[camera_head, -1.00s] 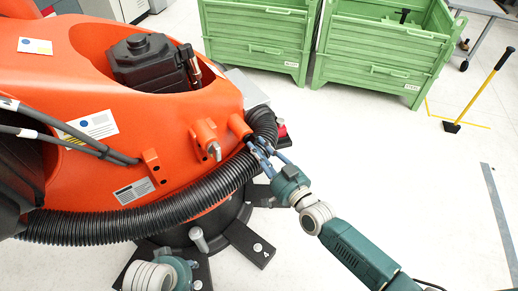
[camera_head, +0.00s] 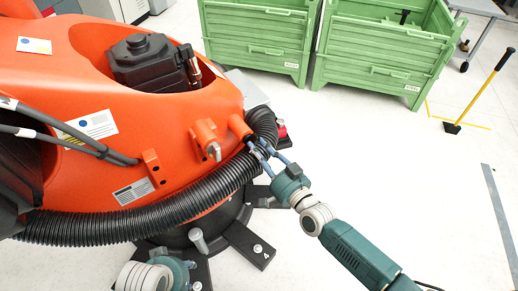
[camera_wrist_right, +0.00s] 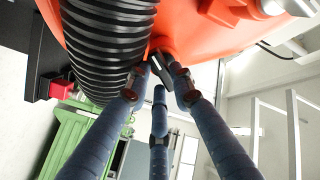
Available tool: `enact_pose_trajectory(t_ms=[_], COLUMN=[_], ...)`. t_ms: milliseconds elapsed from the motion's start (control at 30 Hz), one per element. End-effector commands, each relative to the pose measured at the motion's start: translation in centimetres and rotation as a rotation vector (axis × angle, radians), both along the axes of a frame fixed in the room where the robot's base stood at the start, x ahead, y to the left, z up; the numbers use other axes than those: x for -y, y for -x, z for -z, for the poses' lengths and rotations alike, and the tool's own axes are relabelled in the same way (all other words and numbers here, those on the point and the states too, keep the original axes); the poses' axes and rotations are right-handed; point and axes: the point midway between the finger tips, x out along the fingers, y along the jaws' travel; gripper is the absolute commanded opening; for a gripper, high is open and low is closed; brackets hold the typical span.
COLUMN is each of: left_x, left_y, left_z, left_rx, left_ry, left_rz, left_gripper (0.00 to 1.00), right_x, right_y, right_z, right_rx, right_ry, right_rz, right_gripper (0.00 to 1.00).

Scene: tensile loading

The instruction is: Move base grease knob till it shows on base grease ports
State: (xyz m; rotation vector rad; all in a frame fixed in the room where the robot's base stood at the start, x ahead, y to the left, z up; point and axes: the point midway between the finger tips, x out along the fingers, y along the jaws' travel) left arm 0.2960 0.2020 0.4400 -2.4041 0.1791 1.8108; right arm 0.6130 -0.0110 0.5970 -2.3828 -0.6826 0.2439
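The orange robot base (camera_head: 100,150) fills the left of the head view. On its near right side are an orange stub (camera_head: 240,127) and a fitting with a silver tip (camera_head: 213,151); I cannot tell which part is the grease knob or the ports. My right gripper (camera_head: 260,150) has its fingers at the stub, beside the black hose. In the right wrist view its fingertips (camera_wrist_right: 157,80) lie on either side of a small dark grey piece (camera_wrist_right: 160,65) at the orange surface; I cannot tell whether they grip it. My left gripper (camera_head: 180,268) shows at the bottom edge, its fingers hidden.
A thick black ribbed hose (camera_head: 150,220) wraps around the base's front and passes close to my right fingers. Black feet (camera_head: 250,244) spread out below. Green crates (camera_head: 260,40) stand at the back. The white floor (camera_head: 400,180) at the right is mostly clear.

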Motion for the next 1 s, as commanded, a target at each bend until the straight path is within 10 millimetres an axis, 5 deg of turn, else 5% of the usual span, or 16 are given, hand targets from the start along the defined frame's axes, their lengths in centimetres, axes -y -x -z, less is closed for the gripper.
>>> enact_pose_trajectory(t_ms=[467, 1000], left_x=[0.0, 0.0], left_y=[-0.3, -0.1], left_z=[0.1, 0.1], left_rx=[0.004, 0.001], left_ry=[0.0, 0.0], left_rz=[0.003, 0.001], left_gripper=[0.4, 0.4], right_x=[0.4, 4.1], right_y=[0.5, 6.5], right_z=[0.1, 0.1], right_rx=[0.0, -0.001], right_ry=[0.001, 0.002], right_rz=[0.001, 0.0], right_gripper=[0.4, 0.4])
